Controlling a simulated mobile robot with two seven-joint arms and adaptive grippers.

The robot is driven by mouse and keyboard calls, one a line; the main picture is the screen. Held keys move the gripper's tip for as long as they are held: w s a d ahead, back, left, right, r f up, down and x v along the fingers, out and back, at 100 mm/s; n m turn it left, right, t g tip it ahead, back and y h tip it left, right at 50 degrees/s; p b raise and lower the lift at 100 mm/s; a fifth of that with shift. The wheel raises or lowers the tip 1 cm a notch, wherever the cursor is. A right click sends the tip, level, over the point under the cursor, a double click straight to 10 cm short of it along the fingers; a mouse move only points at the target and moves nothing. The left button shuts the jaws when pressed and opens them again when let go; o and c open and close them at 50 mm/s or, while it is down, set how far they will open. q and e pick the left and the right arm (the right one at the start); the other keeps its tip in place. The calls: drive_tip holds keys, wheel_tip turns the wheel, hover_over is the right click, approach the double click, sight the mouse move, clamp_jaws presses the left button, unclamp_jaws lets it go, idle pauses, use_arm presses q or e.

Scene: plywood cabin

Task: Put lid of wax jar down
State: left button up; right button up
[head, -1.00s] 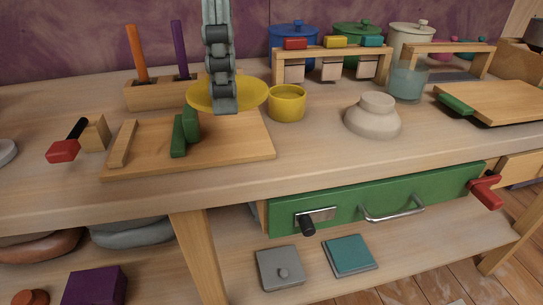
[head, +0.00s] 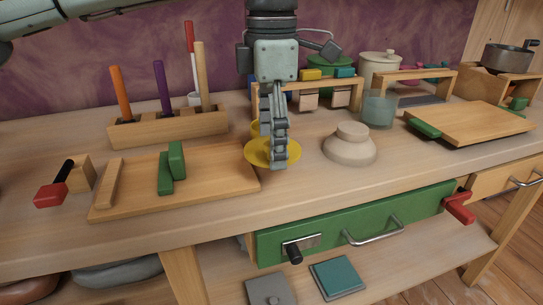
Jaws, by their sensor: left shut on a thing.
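The yellow lid (head: 256,153) is a round, shallow disc near the middle of the head view. My left gripper (head: 278,158) points down and is shut on it, covering its middle. The lid is level and low over the worktop, just right of the wooden board; I cannot tell whether it touches the surface. The yellow wax jar (head: 255,128) stands right behind, mostly hidden by my gripper, with only a sliver of its side showing. My right gripper is not in view.
The wooden board (head: 215,190) with green blocks (head: 177,160) lies to the left. A holder (head: 170,128) with coloured rods stands back left. The front strip of worktop is clear.

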use_arm(q)
wheel_tip(320, 180, down, 3)
drive_tip(key=shift+f, duration=0.5)
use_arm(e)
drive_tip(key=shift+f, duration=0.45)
use_arm(q)
drive_tip(key=shift+f, duration=0.1)
